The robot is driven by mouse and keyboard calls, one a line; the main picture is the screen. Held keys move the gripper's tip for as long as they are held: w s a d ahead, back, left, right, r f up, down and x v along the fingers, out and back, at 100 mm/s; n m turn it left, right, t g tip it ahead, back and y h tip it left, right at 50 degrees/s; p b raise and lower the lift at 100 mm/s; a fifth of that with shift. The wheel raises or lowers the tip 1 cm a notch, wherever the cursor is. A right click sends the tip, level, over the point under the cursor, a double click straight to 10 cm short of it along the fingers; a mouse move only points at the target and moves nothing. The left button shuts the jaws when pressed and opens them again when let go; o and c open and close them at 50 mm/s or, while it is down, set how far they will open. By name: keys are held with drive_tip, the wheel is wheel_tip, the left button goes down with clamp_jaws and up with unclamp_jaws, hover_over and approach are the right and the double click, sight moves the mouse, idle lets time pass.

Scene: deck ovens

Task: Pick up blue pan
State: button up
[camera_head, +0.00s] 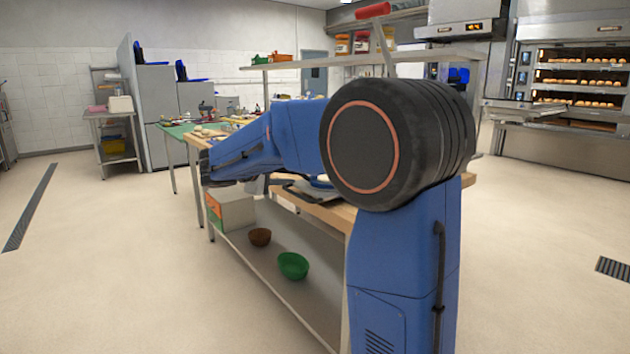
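My gripper (276,186) is small and partly hidden below my blue forearm, at the table's front edge, left of the blue thing. Its fingers are too unclear to tell whether they are open or shut, or touching anything.
A green bowl (293,266), a brown bowl (260,237) and a cardboard box (232,209) sit on the table's lower shelf. Deck ovens (580,82) with bread stand at the right. The floor at the left is clear.

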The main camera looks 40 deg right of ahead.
drive_tip(key=shift+d, duration=0.15)
clamp_jaws()
